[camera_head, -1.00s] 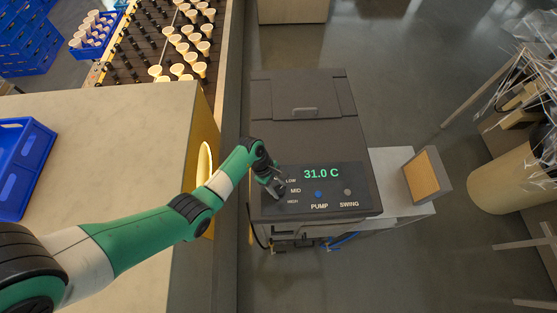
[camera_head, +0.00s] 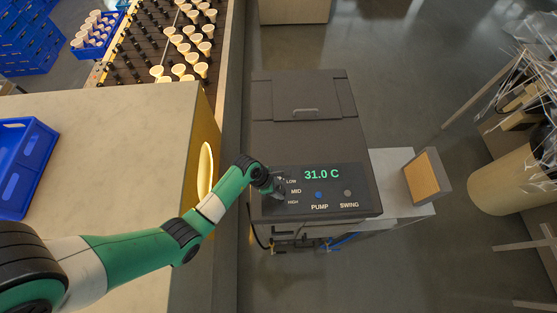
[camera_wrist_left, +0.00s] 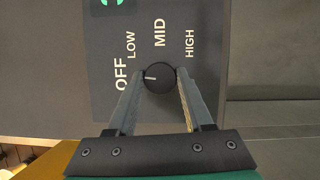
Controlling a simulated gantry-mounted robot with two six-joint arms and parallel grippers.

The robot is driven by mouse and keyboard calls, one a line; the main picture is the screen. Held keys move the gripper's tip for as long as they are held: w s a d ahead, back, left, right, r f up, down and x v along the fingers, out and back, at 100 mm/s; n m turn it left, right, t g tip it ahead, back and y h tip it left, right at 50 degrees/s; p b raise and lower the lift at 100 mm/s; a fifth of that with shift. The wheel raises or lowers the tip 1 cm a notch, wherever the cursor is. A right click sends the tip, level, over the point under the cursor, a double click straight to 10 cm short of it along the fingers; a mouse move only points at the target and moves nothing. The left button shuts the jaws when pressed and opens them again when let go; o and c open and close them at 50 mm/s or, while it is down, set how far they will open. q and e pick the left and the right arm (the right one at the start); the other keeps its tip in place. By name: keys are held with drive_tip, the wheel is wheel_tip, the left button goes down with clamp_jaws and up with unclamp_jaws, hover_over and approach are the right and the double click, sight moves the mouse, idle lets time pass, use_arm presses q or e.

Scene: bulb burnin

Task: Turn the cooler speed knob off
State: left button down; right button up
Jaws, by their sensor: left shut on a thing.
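The cooler (camera_head: 300,137) is a dark grey box with a sloped control panel (camera_head: 335,203) on its front. Its speed knob (camera_wrist_left: 160,84) is small, round and black with a white pointer line. In the left wrist view the pointer aims left, at the OFF label (camera_wrist_left: 121,74); LOW, MID and HIGH are printed around the knob. My left gripper (camera_wrist_left: 161,74) is shut on the knob, one finger at each side. In the head view this gripper (camera_head: 278,183) hides the knob at the panel's left. My right gripper is in no view.
The panel shows 31.0 C, a blue PUMP button (camera_head: 318,194) and a grey SWING button (camera_head: 348,193). A pale worktop (camera_head: 110,125) with a blue crate (camera_head: 22,165) lies left. Floor right of the cooler is mostly open.

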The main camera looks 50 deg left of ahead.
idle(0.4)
use_arm(q)
drive_tip(key=shift+c, duration=1.5)
unclamp_jaws()
drive_tip(key=v, duration=1.1)
drive_tip(key=shift+r, duration=0.3)
drive_tip(key=shift+s, duration=0.1)
